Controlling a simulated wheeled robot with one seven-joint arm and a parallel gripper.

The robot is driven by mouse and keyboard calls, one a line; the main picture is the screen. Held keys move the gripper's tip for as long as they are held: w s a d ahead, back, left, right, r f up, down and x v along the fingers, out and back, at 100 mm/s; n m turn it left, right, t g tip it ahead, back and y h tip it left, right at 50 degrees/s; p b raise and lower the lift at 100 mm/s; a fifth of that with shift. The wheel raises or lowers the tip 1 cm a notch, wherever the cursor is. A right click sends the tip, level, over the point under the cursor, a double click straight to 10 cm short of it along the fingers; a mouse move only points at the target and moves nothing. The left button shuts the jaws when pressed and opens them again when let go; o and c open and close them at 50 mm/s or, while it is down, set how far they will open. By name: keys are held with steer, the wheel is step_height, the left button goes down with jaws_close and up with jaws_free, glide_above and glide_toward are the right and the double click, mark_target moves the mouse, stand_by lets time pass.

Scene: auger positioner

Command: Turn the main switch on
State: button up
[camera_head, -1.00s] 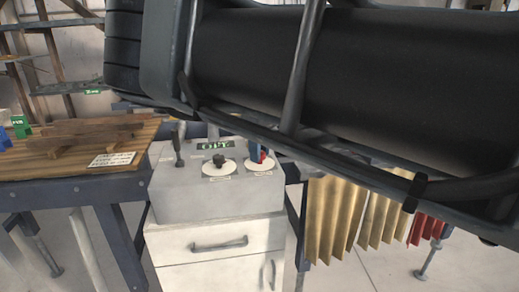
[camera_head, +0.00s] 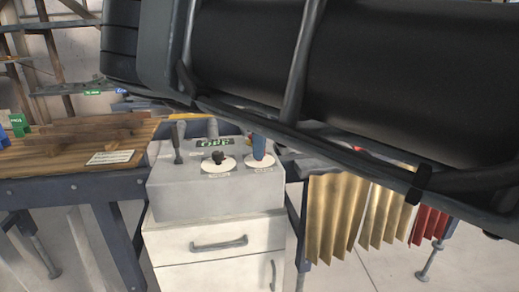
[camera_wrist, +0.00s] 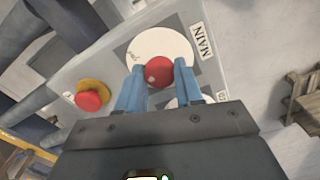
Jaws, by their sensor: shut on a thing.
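The main switch (camera_wrist: 158,73) is a red knob on a white round plate with the label MAIN (camera_wrist: 201,41) beside it in the wrist view. My gripper (camera_wrist: 159,76) has its two blue fingers on either side of the red knob and is shut on it. In the head view, a blue finger of my gripper (camera_head: 259,146) stands at the right white plate (camera_head: 258,168) on the grey control box (camera_head: 195,197) and mostly hides the knob. The green-lit display (camera_head: 214,143) on the box appears to read OFF.
A black knob (camera_head: 218,157) on another white plate and a dark lever (camera_head: 177,145) are left of the main switch. A red button on a yellow base (camera_wrist: 91,96) shows in the wrist view. A wooden workbench (camera_head: 60,160) stands left. My arm covers the upper right.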

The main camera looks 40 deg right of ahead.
steer(key=n+b, duration=0.1)
steer(key=n, duration=0.5)
steer(key=shift+n+b, duration=0.3)
steer(key=shift+b, duration=0.05)
steer(key=n+b, duration=0.1)
steer(key=n, duration=0.5)
steer(key=shift+w, duration=0.1)
steer(key=shift+r, duration=0.1)
steer(key=o, duration=1)
steer(key=shift+o, duration=0.2)
step_height(320, 180, up, 8)
steer(key=shift+f+b, duration=0.15)
steer(key=shift+b, duration=0.45)
